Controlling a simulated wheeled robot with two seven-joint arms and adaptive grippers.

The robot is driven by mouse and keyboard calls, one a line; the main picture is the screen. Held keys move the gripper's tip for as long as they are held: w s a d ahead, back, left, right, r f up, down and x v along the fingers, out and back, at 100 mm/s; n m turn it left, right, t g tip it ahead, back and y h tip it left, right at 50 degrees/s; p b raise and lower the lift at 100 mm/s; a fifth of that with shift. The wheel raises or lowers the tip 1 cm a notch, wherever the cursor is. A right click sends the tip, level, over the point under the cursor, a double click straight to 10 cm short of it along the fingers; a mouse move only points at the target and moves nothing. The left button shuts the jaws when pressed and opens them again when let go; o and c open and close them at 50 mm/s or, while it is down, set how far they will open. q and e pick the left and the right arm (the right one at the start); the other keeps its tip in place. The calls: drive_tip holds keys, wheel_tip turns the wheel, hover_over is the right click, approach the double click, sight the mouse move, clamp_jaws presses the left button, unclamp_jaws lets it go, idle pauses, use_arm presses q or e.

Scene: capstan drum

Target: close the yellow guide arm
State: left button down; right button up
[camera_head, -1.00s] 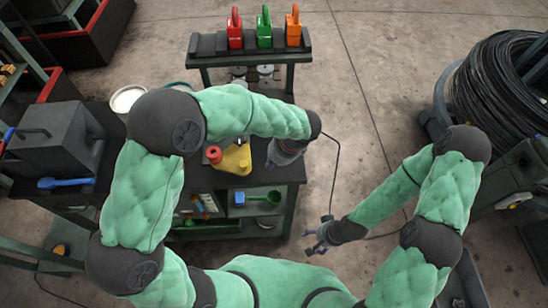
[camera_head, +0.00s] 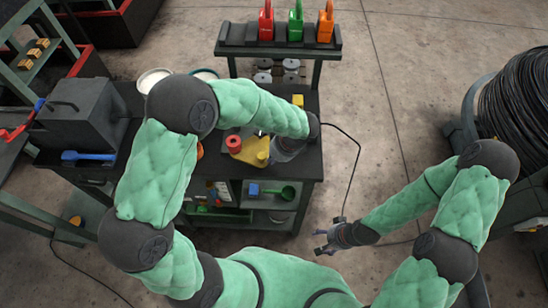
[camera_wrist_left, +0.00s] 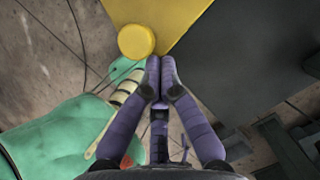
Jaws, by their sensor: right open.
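The yellow guide arm (camera_head: 249,152) is a flat yellow piece on the dark bench, beside a red cylinder (camera_head: 233,143). Its yellow plate (camera_wrist_left: 185,18) and a round yellow knob (camera_wrist_left: 136,41) show at the top of the left wrist view. My left gripper (camera_wrist_left: 160,64) has its purple fingers together, just below the knob and plate edge, with nothing visible between them. I cannot tell whether it touches the plate. In the head view my left forearm covers part of the bench and the fingertips are hard to see. My right gripper (camera_head: 324,244) is open and empty, over the floor right of the bench.
A rack (camera_head: 279,46) with red, green and orange handled pieces stands at the bench's back. A grey box (camera_head: 80,118) and a blue tool (camera_head: 88,156) lie left. A black cable coil (camera_head: 515,95) stands at right. Open floor lies between bench and coil.

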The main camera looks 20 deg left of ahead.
sight(243, 159)
use_arm(q)
drive_tip(key=shift+s+a, duration=0.1)
drive_tip(key=shift+s+a+m+t, duration=0.25)
drive_tip(key=shift+s+a+m, duration=0.05)
drive_tip(key=shift+a+m, duration=0.3)
drive_tip(key=shift+s+a+m+t, duration=0.3)
drive_tip(key=shift+a+m, duration=0.15)
drive_tip(key=shift+m, duration=0.25)
drive_tip(key=shift+s+a+m+t+h+p, duration=0.2)
drive_tip(key=shift+s+a+m, duration=0.05)
drive_tip(key=shift+a+m, duration=0.45)
drive_tip(key=shift+s+a+m+t+h+p, duration=0.15)
drive_tip(key=shift+s+a+m+h, duration=0.05)
drive_tip(key=shift+a+m, duration=0.5)
drive_tip(key=shift+s+a+m+t+h, duration=0.1)
drive_tip(key=shift+a+m+t+h, duration=0.25)
drive_tip(key=shift+a+m, duration=1.05)
drive_tip(key=shift+a, duration=0.7)
